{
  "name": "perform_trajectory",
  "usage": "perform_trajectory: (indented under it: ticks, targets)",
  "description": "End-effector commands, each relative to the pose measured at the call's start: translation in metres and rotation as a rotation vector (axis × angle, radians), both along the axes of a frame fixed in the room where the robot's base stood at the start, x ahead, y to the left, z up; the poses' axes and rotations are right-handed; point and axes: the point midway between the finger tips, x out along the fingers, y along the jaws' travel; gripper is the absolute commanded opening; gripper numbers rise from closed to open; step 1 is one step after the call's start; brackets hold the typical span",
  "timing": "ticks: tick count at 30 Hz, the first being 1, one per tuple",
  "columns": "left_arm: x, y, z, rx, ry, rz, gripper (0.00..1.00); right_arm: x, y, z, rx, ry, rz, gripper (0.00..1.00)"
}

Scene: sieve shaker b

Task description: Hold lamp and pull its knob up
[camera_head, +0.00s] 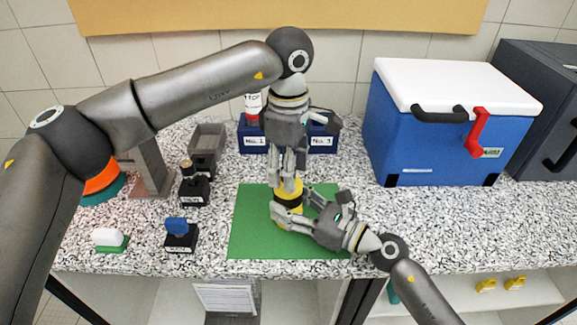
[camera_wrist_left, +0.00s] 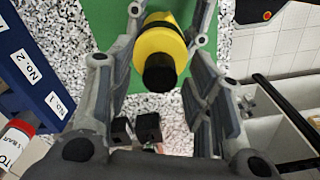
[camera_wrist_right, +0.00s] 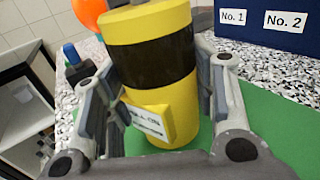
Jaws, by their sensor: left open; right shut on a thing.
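The lamp (camera_head: 291,196) is a yellow cylinder with a black band and a small label, standing on a green mat (camera_head: 250,240). The lamp also shows in the right wrist view (camera_wrist_right: 172,98), upright between the fingers. My right gripper (camera_head: 284,214) is shut on the lamp's lower body from the right. My left gripper (camera_head: 286,184) points down from above, open, with its fingers on both sides of the lamp's top. In the left wrist view the black knob (camera_wrist_left: 159,73) sits on top of the lamp (camera_wrist_left: 160,42), between the open fingers.
Blue No. racks (camera_head: 254,140) stand behind the mat. A blue box with a white lid (camera_head: 432,130) is at the back right. Small stamp-like items (camera_head: 180,235) and a grey bin (camera_head: 207,145) are to the left. The mat's left part is clear.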

Motion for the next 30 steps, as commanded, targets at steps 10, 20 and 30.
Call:
perform_trajectory:
  ticks: [10,20,30]
  targets:
    - [0.0,0.0,0.0,0.0,0.0,0.0,0.31,0.0,0.0,0.0,0.0,0.001,0.001,0.16]
    - [0.0,0.0,0.0,0.0,0.0,0.0,0.0,0.0,0.0,0.0,0.0,0.001,0.001,0.16]
    - [0.0,0.0,0.021,-0.001,-0.002,0.0,0.0,0.0,0.0,-0.001,-0.001,0.001,0.001,0.16]
